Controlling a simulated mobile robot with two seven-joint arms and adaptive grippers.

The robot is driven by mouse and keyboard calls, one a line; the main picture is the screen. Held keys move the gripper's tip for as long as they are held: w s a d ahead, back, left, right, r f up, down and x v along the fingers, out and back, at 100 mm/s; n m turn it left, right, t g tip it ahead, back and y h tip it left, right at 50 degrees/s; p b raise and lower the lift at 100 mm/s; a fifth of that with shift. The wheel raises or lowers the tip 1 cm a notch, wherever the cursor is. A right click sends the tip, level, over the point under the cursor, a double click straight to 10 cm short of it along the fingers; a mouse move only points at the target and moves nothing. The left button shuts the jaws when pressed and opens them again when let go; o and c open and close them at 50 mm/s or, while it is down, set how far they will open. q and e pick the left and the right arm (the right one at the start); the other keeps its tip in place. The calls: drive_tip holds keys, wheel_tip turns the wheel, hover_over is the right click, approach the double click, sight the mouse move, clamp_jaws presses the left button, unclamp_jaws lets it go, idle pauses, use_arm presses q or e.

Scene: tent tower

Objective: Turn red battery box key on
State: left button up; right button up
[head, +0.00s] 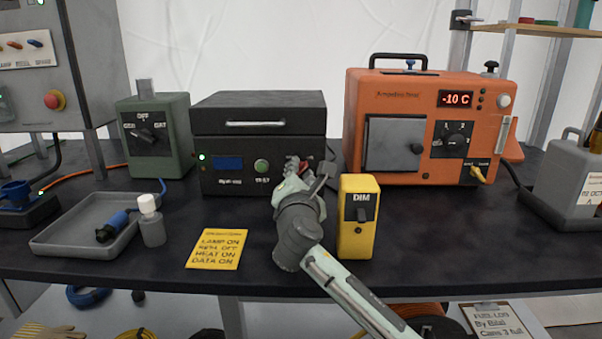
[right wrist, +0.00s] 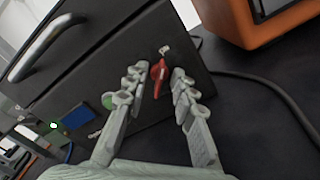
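The red key (right wrist: 158,77) is on the front face of the black box (head: 257,118), which also shows in the right wrist view (right wrist: 105,70). In the head view the key (head: 305,170) is mostly hidden behind my right gripper (head: 299,172). In the right wrist view my right gripper (right wrist: 159,80) is open, with one finger on each side of the key. I see gaps between the fingers and the key. A small pale label, too blurred to read, sits just above the key. My left gripper is not in view.
A yellow DIM switch box (head: 357,226) stands right of my right gripper. An orange oven (head: 425,105) is at the back right. A green selector box (head: 153,133) and a grey tray (head: 82,238) are at left. A yellow note (head: 217,249) lies in front of the black box.

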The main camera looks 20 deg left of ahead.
drive_tip(key=v, duration=1.2)
